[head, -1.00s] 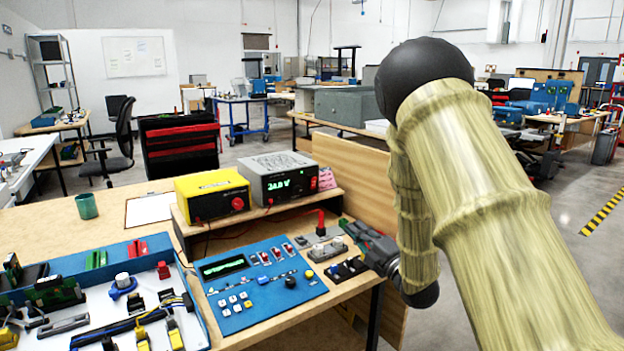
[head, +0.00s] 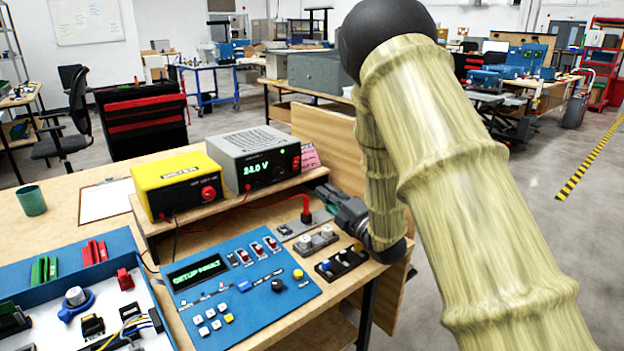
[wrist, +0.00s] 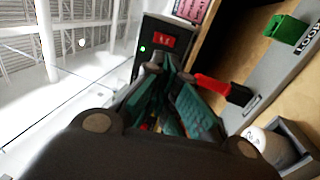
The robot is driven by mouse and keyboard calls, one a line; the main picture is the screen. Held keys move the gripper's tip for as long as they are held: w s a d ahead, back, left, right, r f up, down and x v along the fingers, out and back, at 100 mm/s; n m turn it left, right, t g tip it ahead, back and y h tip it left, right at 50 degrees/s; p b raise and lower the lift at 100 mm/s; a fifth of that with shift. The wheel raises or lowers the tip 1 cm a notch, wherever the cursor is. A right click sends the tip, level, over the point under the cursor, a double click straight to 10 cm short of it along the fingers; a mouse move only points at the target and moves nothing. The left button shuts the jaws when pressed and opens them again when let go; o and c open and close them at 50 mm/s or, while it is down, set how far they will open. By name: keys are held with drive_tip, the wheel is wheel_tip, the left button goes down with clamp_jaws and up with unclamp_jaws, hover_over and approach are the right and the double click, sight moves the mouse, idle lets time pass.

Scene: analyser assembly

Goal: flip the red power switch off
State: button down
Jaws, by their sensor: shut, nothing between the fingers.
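The red power switch (head: 296,163) is a small red rocker at the right end of the front of the grey power supply (head: 238,150), whose display reads 24.0 V. In the wrist view the red switch (wrist: 163,40) shows beside a lit green lamp. My gripper (head: 343,206) is at the right edge of the bench, right of and below the switch in the head view. In the wrist view my gripper (wrist: 168,70) is shut and empty, its fingertips just below the switch in the picture. I cannot tell whether they touch anything.
A red upright handle (head: 305,206) stands between my gripper and the power supply; it also shows right of the fingers in the wrist view (wrist: 222,86). A yellow box (head: 177,184) sits beside the supply. A blue control panel (head: 240,300) lies in front.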

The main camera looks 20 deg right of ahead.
approach(290, 159)
drive_tip(key=x, duration=0.5)
drive_tip(key=shift+w+a+r, duration=0.1)
drive_tip(key=shift+w, duration=0.1)
drive_tip(key=shift+r+p, duration=0.1)
drive_tip(key=shift+p, duration=0.35)
drive_tip(key=shift+w+a+r+g+p, duration=0.1)
drive_tip(key=shift+w+r+g+p, duration=0.15)
drive_tip(key=shift+g+p, duration=0.2)
drive_tip(key=shift+f, duration=0.1)
drive_tip(key=shift+s, duration=0.15)
drive_tip(key=s+d+r, duration=0.1)
drive_tip(key=s+d, duration=0.1)
drive_tip(key=s, duration=0.4)
drive_tip(key=s+d+r, duration=0.2)
drive_tip(key=s, duration=0.4)
drive_tip(key=shift+s+d, duration=0.25)
drive_tip(key=shift+d, duration=0.05)
drive_tip(key=shift+r, duration=0.1)
